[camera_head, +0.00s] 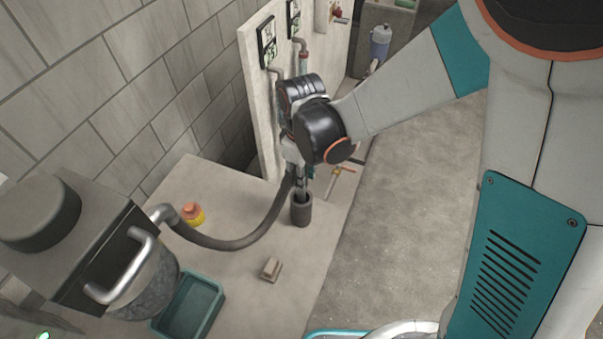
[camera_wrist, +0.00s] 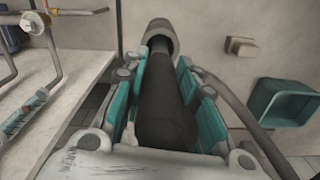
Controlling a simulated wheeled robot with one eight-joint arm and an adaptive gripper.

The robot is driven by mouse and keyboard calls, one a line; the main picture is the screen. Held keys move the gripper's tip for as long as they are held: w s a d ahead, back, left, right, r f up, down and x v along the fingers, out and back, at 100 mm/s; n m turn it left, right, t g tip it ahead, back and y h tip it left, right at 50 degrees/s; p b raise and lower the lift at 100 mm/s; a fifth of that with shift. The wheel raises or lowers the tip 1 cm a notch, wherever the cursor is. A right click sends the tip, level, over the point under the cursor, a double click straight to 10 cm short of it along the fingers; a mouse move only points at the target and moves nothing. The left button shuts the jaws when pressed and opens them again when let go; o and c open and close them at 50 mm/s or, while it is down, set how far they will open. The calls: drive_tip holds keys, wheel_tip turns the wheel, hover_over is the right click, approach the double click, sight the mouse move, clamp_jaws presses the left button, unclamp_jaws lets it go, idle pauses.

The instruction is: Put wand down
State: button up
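The wand (camera_wrist: 165,110) is a dark cylinder running away from the wrist camera between the teal fingers of my gripper (camera_wrist: 163,82). The fingers lie close along both its sides and appear shut on it. In the head view the wand's lower end (camera_head: 301,187) points down at the dark round holder (camera_head: 301,213) on the grey surface and appears to be inside its mouth. The holder also shows in the wrist view (camera_wrist: 158,34). In the head view my gripper (camera_head: 298,172) is mostly hidden behind my wrist.
A dark hose (camera_head: 240,243) curves from the machine (camera_head: 100,250) at left up to my gripper. A teal tray (camera_head: 188,307), a small tan block (camera_head: 271,268) and a yellow-and-red item (camera_head: 192,214) stand nearby. A pale panel (camera_head: 262,110) with pipes and gauges stands close behind my gripper.

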drive_tip(key=o, duration=0.3)
wheel_tip(320, 180, up, 12)
drive_tip(key=p, duration=0.8)
drive_tip(key=shift+r, duration=0.2)
